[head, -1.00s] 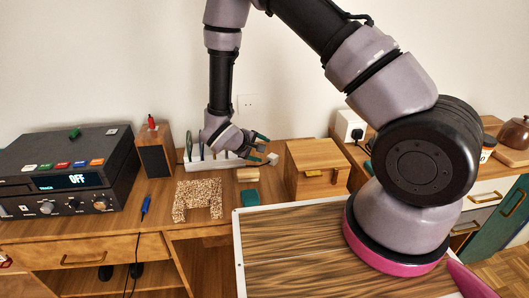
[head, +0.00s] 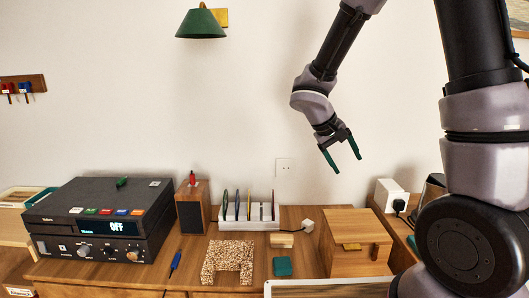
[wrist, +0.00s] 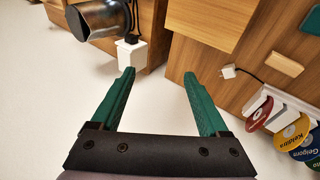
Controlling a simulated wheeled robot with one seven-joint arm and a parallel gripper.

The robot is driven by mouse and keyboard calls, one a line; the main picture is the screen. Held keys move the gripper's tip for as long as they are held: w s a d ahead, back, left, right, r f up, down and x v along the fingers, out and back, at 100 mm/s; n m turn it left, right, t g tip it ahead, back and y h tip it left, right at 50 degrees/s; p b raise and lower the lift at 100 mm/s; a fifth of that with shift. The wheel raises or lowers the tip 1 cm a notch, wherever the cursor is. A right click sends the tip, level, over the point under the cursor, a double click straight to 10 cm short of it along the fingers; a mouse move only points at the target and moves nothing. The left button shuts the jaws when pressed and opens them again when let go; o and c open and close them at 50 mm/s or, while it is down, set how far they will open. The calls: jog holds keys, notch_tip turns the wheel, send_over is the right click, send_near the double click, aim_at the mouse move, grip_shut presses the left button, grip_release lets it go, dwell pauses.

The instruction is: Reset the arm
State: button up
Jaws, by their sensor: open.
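My gripper (head: 344,161) is raised in the air in front of the bare wall, above the right part of the desk. Its two green fingers point down and stand apart, with nothing between them. In the wrist view my gripper (wrist: 157,85) is open and empty, with the desk and wall behind it.
On the desk stand a dark player (head: 95,220), a small speaker (head: 192,205), a white rack with discs (head: 248,218), a cork piece (head: 228,262), a green block (head: 282,266) and a wooden box (head: 355,243). A green lamp (head: 201,23) hangs on the wall. The air around my gripper is free.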

jog(key=s+r+m+t+y, duration=0.2)
jog(key=s+r+y, duration=0.2)
jog(key=s+r, duration=0.3)
jog(key=s+d+r+m+t+y, duration=0.1)
jog(key=s+r+m+t+y, duration=0.1)
jog(key=s+r, duration=0.6)
notch_tip(320, 180, up, 5)
jog(key=m+y, duration=0.1)
jog(key=y, duration=0.1)
jog(key=shift+s+d+t+y, duration=0.25)
jog(key=shift+s+t+y, duration=0.05)
jog(key=shift+t, duration=0.1)
dwell(0.6)
